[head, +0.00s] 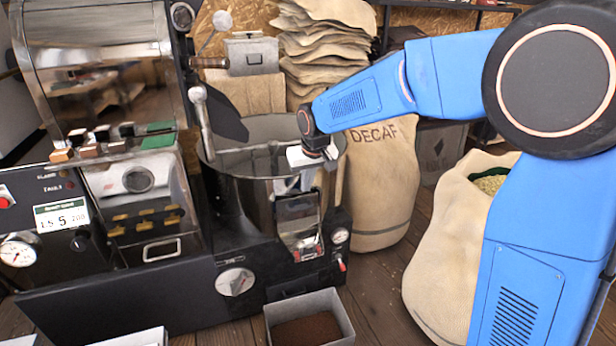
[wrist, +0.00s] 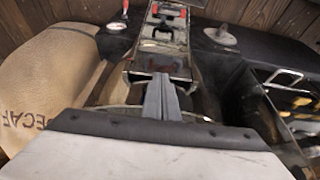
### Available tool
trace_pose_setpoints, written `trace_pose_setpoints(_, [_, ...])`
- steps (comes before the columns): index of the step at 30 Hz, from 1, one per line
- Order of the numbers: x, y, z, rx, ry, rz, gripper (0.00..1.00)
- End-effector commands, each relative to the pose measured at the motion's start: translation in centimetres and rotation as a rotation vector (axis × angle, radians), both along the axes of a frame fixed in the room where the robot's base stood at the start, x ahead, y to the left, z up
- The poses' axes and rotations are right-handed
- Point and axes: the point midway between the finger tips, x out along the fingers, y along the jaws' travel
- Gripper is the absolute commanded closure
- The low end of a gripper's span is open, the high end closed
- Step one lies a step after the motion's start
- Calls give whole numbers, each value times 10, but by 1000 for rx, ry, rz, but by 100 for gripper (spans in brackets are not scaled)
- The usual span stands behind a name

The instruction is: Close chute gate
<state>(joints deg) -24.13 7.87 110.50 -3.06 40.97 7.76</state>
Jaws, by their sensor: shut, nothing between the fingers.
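The metal chute (head: 299,226) with its gate stands on the front wall of the round steel cooling pan (head: 240,190). Small red parts (head: 308,252) show at its lower end. The gate's exact position is hard to tell. In the wrist view the shiny chute (wrist: 162,50) lies straight ahead, with a red part (wrist: 167,12) at its far end. My gripper (wrist: 161,80) is shut and empty, its grey fingers pointing along the chute. In the head view my gripper (head: 306,180) hangs over the pan's front rim, just above the chute; contact cannot be told.
A grey bin (head: 338,300) with dark grounds stands on the floor below the chute. A DECAF sack (head: 380,190) stands close right of the pan. The roaster's black base (head: 130,290) extends left. A dark paddle (head: 226,118) rises over the pan.

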Motion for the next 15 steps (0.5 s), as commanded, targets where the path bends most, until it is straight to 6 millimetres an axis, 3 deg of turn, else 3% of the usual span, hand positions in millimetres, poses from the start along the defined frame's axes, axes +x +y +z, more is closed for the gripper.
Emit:
trace_pose_setpoints(9, [15, 5, -51, -1, 2, 0, 100])
trace_pose_setpoints(15, [18, 6, -69, 0, 1, 0, 100])
